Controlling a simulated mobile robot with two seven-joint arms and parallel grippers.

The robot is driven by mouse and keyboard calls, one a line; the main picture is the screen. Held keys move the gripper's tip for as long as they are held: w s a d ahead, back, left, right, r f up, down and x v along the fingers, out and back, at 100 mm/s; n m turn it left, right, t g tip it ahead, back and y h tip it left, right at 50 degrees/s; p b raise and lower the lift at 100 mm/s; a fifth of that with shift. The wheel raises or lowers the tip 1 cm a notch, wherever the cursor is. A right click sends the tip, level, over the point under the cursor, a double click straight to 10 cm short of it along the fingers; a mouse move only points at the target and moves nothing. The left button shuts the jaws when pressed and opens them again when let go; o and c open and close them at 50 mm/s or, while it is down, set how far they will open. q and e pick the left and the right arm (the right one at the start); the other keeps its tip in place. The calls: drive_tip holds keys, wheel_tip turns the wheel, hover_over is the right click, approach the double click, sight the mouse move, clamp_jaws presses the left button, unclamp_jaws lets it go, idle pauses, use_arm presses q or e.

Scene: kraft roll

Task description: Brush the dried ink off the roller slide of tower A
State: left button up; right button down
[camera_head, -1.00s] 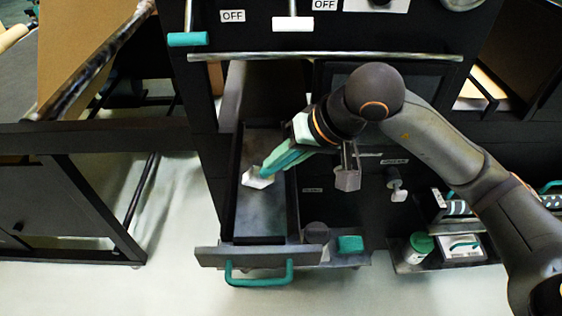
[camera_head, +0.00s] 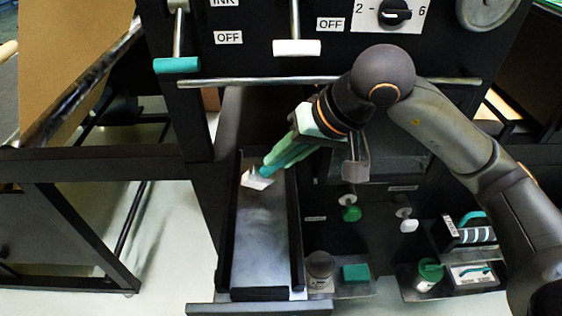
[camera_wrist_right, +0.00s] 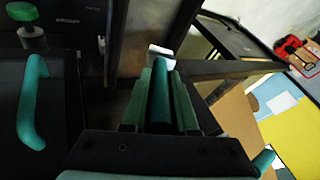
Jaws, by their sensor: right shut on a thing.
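The roller slide, a long grey tray (camera_head: 262,245) with dark side walls, stands pulled out of the black machine in the head view. Its grey surface looks smudged; I cannot tell dried ink from shading. My right gripper (camera_head: 286,154) is shut on a brush with a teal handle and a white head (camera_head: 256,181). The head is over the far end of the slide; I cannot tell whether it touches. In the right wrist view the gripper (camera_wrist_right: 160,95) holds the teal handle, with the white head (camera_wrist_right: 160,52) beyond the fingers. My left gripper is not in view.
Right of the slide, a lidded jar (camera_head: 320,268) and a teal block (camera_head: 356,272) sit on a small shelf. A green-lidded pot (camera_head: 429,273) and boxes stand farther right. A metal bar (camera_head: 330,81) crosses above. Open floor (camera_head: 165,235) lies left.

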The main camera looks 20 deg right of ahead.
wheel_tip(320, 180, up, 2)
drive_tip(key=shift+s+p, duration=0.15)
drive_tip(key=shift+p, duration=0.25)
drive_tip(key=shift+r+p, duration=0.8)
drive_tip(key=shift+r, duration=1.05)
